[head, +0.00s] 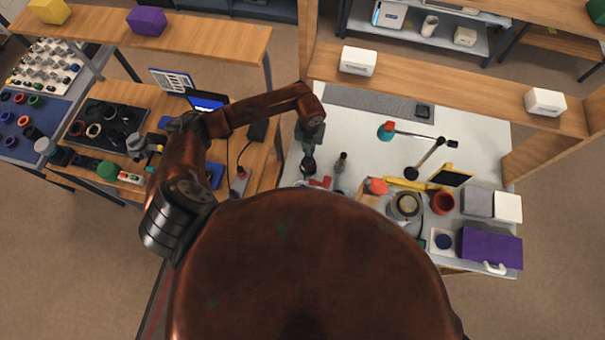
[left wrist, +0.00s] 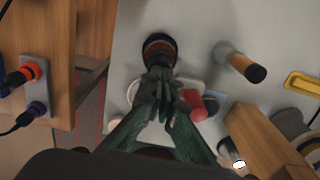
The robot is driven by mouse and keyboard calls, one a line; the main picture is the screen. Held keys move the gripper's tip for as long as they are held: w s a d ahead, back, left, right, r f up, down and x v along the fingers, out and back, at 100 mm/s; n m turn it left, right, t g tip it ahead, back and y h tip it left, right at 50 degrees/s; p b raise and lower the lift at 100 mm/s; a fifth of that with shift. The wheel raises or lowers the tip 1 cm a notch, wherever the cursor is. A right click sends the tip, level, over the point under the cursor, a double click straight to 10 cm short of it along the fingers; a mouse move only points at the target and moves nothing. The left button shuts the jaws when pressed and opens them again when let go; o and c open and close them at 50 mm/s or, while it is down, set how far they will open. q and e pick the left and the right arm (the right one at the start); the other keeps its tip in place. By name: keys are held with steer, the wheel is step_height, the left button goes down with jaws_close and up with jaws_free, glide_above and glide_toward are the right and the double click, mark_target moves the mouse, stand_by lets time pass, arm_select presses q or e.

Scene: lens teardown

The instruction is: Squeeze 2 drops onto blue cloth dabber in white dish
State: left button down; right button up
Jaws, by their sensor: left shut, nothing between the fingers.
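The white dish (head: 434,250) stands near the front right of the bench, with the round blue cloth dabber (head: 443,241) in it. My left gripper (head: 308,154) is over the left part of the bench, far left of the dish. In the left wrist view its fingers (left wrist: 160,78) are shut and hold nothing. A dark round piece with a brown rim (left wrist: 160,48) lies just beyond the fingertips; I cannot tell if they touch it. My right gripper is out of view.
A red item (head: 320,183) lies close to my left gripper. The bench's upper left is fairly clear.

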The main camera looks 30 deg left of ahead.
arm_select(q)
steer(key=shift+f+b, duration=0.65)
steer(key=shift+f, duration=0.3)
steer(key=shift+r, duration=0.15)
steer(key=shift+r+p, duration=1.05)
steer(key=shift+r, duration=0.35)
steer(key=shift+f, duration=0.25)
